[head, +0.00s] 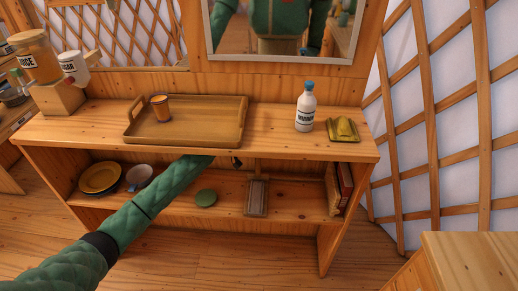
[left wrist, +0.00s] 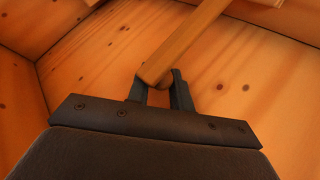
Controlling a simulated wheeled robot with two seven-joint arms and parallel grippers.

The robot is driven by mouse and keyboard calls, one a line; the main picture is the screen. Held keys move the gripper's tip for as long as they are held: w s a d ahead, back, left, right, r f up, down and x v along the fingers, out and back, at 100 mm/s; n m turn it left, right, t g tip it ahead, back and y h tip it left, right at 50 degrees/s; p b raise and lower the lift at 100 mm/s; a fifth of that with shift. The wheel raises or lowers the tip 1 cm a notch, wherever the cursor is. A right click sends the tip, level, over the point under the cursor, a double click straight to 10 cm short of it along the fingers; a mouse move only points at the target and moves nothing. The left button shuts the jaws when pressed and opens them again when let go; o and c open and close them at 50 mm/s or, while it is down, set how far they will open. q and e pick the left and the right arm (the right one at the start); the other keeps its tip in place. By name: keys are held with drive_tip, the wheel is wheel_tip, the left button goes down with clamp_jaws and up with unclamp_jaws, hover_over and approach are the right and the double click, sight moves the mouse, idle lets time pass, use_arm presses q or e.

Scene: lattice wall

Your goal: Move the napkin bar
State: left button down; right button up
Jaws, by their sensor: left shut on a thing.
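My left arm reaches from the lower left into the open shelf of the wooden console. My left gripper (head: 236,162) is mostly hidden under the console top in the head view. In the left wrist view, the left gripper (left wrist: 161,88) is shut on the end of a light wooden bar (left wrist: 185,42), which runs up and to the right. The napkin holder (head: 257,197), a grey-brown box, stands on the lower shelf just right of the gripper. How the bar joins the holder is not clear. My right gripper is not in view.
The lower shelf (head: 290,204) also holds yellow and dark plates (head: 100,178), a pale bowl (head: 139,177), a green round thing (head: 205,198) and books (head: 340,187). The console top above carries a tray (head: 185,133), a bottle (head: 305,108) and a yellow dish (head: 343,130).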

use_arm(q)
drive_tip(key=c, duration=1.3)
unclamp_jaws()
drive_tip(key=shift+a+f, duration=0.2)
drive_tip(key=shift+f, duration=0.45)
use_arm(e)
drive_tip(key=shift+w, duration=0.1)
use_arm(q)
drive_tip(key=shift+r, duration=0.25)
drive_tip(key=shift+s+a+r, duration=0.2)
drive_tip(key=shift+a+r, duration=0.05)
drive_tip(key=shift+a, duration=0.1)
drive_tip(key=shift+s+a+r+b, duration=0.2)
drive_tip(key=shift+s+a+b, duration=0.25)
drive_tip(key=shift+s+a, duration=1.15)
drive_tip(key=shift+s+a+r+b, duration=0.15)
drive_tip(key=shift+s+a+b, duration=0.45)
drive_tip(key=shift+a, duration=1.7)
drive_tip(key=shift+s+a+r+b, duration=0.25)
drive_tip(key=shift+s+a, duration=1.15)
drive_tip(key=shift+a, duration=0.55)
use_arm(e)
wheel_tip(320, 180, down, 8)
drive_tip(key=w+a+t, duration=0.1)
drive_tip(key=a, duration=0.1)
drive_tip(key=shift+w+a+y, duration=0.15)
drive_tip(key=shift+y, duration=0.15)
